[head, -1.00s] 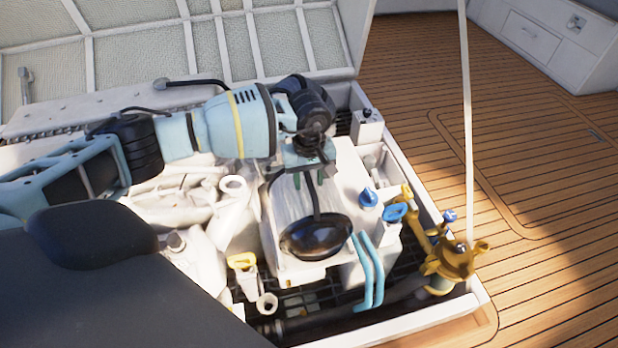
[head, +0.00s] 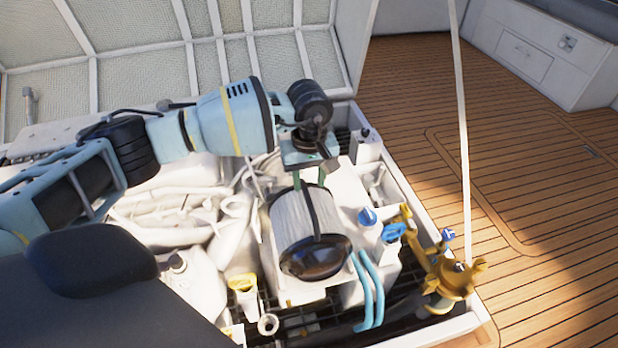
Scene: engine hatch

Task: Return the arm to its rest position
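My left arm (head: 200,125) reaches in from the left over the open engine hatch. Its gripper (head: 309,180) points down, with two green fingers apart and nothing visible between them. It is just above and behind a pale cylinder with a black end cap (head: 316,257) and a dark strap. I cannot tell whether the fingertips touch the cylinder. My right gripper is not in view.
The raised hatch lid (head: 150,50) stands behind the arm. A brass valve (head: 450,283), blue-capped fittings (head: 394,231), light-blue pipes (head: 367,290) and a yellow-topped filler (head: 243,283) surround the cylinder. A thin pale pole (head: 462,130) rises at the right. Wooden deck (head: 540,200) lies clear beyond.

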